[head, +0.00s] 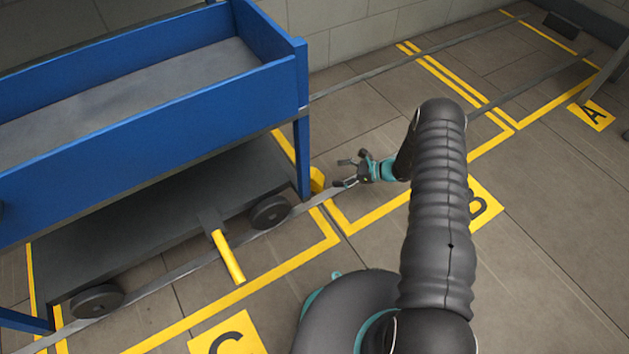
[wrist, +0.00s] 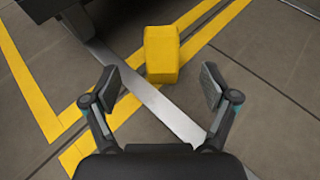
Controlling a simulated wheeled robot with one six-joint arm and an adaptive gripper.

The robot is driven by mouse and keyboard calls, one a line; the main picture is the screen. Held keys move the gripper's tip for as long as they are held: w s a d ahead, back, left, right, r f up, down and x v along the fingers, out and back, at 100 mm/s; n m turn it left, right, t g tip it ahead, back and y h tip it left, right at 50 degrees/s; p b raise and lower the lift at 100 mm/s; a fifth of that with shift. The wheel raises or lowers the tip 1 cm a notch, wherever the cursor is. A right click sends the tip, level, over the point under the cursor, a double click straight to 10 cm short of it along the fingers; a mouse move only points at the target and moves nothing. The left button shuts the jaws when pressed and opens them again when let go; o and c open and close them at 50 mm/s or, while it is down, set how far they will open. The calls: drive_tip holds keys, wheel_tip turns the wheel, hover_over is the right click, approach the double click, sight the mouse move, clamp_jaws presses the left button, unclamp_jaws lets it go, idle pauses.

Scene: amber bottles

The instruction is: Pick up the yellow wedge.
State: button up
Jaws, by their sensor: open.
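The yellow wedge (wrist: 161,52) lies on the floor in the wrist view, straight ahead of my open fingers and near the top middle. In the head view the wedge (head: 317,180) shows beside the right front leg of the blue cart, partly hidden by that leg. My gripper (head: 347,172) is open and empty, just right of the wedge. In the wrist view my gripper (wrist: 160,88) has its two fingers spread wide, with the wedge beyond the tips and apart from them.
A blue cart (head: 150,142) with wheels stands at the left, its leg close to the wedge. A yellow handle (head: 228,257) sticks out from under it. A metal rail (wrist: 150,95) crosses the floor below the gripper. Floor to the right is clear, with yellow lines.

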sight(316, 174)
drive_tip(key=x, duration=0.4)
drive_tip(key=shift+a+f, duration=0.15)
drive_tip(key=shift+a, duration=0.2)
drive_tip(key=shift+x, duration=2.75)
drive_tip(key=shift+w+d+f, duration=0.1)
drive_tip(key=shift+d, duration=0.05)
clamp_jaws()
